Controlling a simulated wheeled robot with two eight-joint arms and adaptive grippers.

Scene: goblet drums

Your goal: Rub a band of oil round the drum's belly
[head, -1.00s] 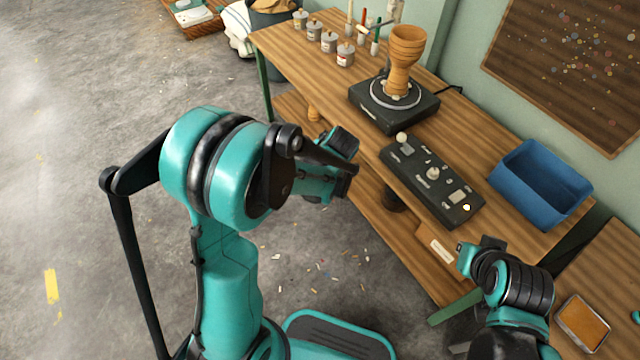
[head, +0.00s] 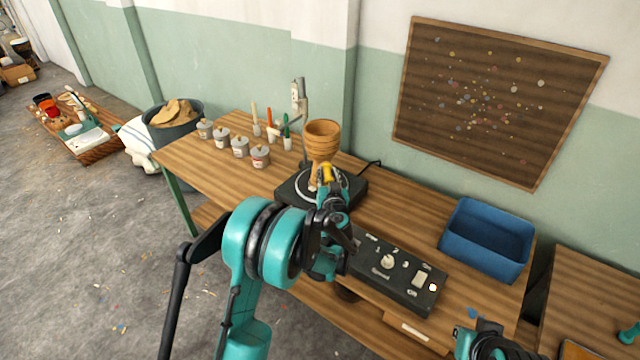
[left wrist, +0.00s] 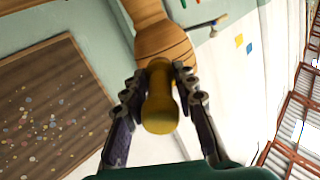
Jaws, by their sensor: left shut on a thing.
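The wooden goblet drum (head: 322,136) stands upright, wide bowl up, on a black turntable (head: 357,193). Dark lines ring its body in the left wrist view (left wrist: 150,12). My left gripper (head: 328,184) is shut on a yellow, rounded-ended applicator (head: 326,172), which also shows between the fingers in the left wrist view (left wrist: 160,110). The applicator is at the near side of the drum, overlapping its lower part in the head view. Its far end is hidden, so I cannot tell whether it touches the wood. My right gripper (head: 464,338) is at the bottom edge, its jaws unclear.
A black control box (head: 402,284) with a knob and buttons lies right of the turntable. A blue bin (head: 487,240) stands behind it. Several small cans (head: 240,147) and brushes line the bench's left part, near a metal stand (head: 299,95) behind the drum.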

